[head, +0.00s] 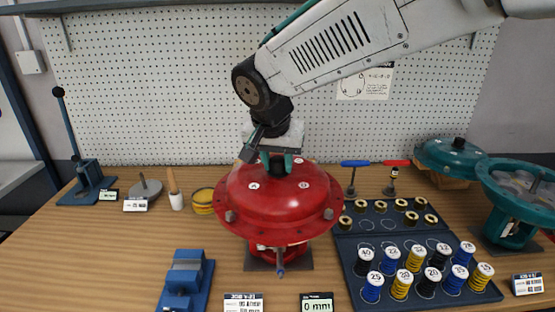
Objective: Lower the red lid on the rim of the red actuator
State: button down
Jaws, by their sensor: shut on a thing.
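The red lid (283,196) is a domed disc with a wide flange, bolts and small white round labels. My gripper (279,165) is above its centre, shut on the dark knob on top of the lid. The red actuator (267,244) stands on a dark base plate directly below the lid. Its rim is hidden by the lid, so I cannot tell whether the lid touches it or hangs slightly above. The lid looks about level.
A spring tray (349,287) with several coloured springs stands to the right. A teal actuator (508,205) and a teal lid (450,158) are at far right. A blue vise (185,283) is front left. A yellow-black roll (203,201) is left of the lid.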

jog(key=c, duration=0.9)
grip_release()
jog(key=shift+s, duration=0.1)
jog(key=v, duration=0.8)
jog(key=shift+d, duration=0.1)
